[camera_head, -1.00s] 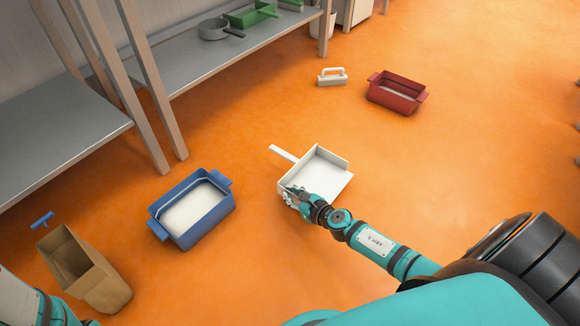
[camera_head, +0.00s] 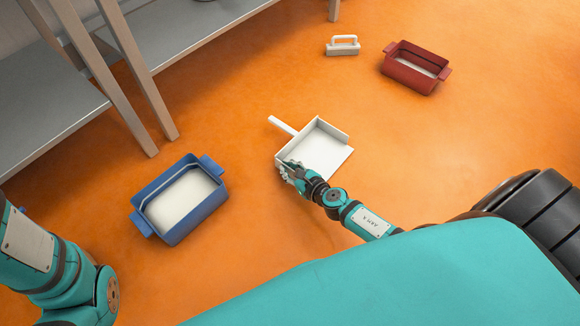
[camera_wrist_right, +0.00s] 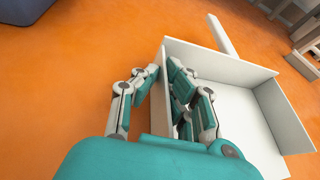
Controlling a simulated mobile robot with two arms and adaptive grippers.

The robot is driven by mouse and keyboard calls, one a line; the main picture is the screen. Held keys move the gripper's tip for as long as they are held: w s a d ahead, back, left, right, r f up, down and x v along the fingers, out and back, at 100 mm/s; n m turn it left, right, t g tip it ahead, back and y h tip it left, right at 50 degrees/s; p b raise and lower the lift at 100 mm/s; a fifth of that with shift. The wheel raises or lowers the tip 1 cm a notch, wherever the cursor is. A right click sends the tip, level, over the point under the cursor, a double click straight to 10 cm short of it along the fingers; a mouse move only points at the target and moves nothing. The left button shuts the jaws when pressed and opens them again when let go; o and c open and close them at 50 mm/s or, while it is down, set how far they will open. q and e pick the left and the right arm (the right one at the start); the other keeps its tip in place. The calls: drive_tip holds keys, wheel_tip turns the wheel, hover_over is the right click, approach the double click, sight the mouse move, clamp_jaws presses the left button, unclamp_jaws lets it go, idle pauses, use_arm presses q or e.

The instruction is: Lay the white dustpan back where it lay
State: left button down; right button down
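The white dustpan (camera_head: 325,148) is in the middle of the head view over the orange floor, with its handle toward the upper left. My right gripper (camera_head: 288,170) is at its left side wall. In the right wrist view the fingers (camera_wrist_right: 166,78) sit on both sides of that wall of the dustpan (camera_wrist_right: 232,112), shut on it. The pan looks level; I cannot tell whether its underside touches the floor. My left arm shows at the lower left of the head view, but its gripper is out of view.
A blue tub (camera_head: 183,200) with a pale inside stands left of the dustpan. A red tub (camera_head: 414,68) and a white handled block (camera_head: 342,46) stand at the back right. A grey shelf (camera_head: 45,105) with legs stands at the left. Floor right of the dustpan is clear.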

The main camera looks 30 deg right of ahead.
drive_tip(key=shift+f, duration=0.15)
drive_tip(key=c, duration=1.5)
unclamp_jaws()
drive_tip(key=shift+r, duration=0.35)
drive_tip(key=p+v, duration=0.1)
drive_tip(key=v, duration=1.1)
drive_tip(key=shift+a, duration=0.15)
